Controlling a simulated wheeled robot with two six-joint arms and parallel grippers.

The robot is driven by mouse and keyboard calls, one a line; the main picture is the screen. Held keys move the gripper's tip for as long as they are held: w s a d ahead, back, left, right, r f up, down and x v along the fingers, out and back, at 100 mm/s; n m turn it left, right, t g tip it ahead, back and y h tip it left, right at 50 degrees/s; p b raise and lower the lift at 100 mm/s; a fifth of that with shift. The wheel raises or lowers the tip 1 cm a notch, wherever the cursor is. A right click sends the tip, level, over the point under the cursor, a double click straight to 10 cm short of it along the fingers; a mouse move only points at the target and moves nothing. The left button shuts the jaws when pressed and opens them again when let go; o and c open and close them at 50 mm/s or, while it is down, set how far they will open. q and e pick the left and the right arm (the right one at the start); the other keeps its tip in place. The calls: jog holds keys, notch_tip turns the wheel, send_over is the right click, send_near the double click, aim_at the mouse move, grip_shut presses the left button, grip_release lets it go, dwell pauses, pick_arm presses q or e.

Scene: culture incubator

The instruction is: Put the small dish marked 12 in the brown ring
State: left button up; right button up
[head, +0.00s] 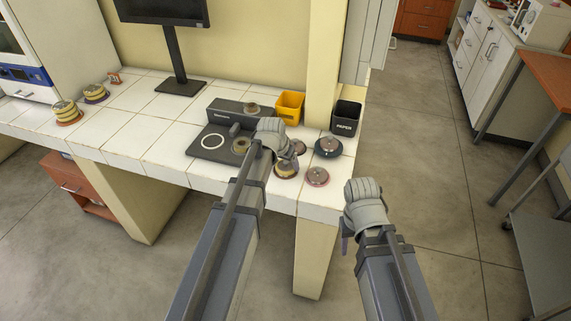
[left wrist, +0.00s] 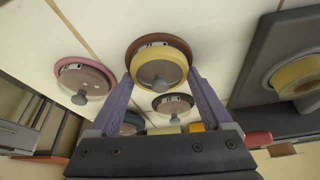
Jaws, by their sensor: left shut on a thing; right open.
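My left gripper (head: 284,153) is over the front right of the white bench. In the left wrist view, its purple fingers (left wrist: 160,85) are shut on a small round dish (left wrist: 158,72) with a yellow rim, grey lid and knob. A dark brown ring (left wrist: 134,46) shows around the far side of that dish. The dish is in or just over this ring; I cannot tell whether it is fully seated. The dish also shows in the head view (head: 286,171). Its label is too small to read. My right gripper (head: 352,222) is open and empty, off the bench's front right.
A pink-ringed dish (head: 318,176), a dark-ringed dish (head: 328,147) and a red-ringed dish (head: 299,147) stand nearby. A black device (head: 213,145), yellow bin (head: 290,105) and black bin (head: 346,117) are behind. The left-middle bench is clear.

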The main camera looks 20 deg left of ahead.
pick_arm(q)
jog(key=o, duration=1.2)
jog(key=shift+r, duration=0.1)
jog(key=shift+r+p, duration=0.15)
jog(key=shift+p, duration=0.25)
jog(key=d+p+v, duration=0.1)
jog(key=p+v, duration=1)
jog(key=v, duration=0.1)
jog(key=s+d+f+g+y, duration=0.1)
jog(key=s+d+g, duration=0.1)
jog(key=s+d, duration=0.4)
jog(key=s+d+m+g+y, duration=0.1)
jog(key=s+d+g, duration=0.2)
jog(key=s+d, duration=0.4)
jog(key=s, duration=0.6)
jog(key=shift+s+f+m, duration=0.15)
jog(key=shift+f+m, duration=0.15)
jog(key=shift+f, duration=0.05)
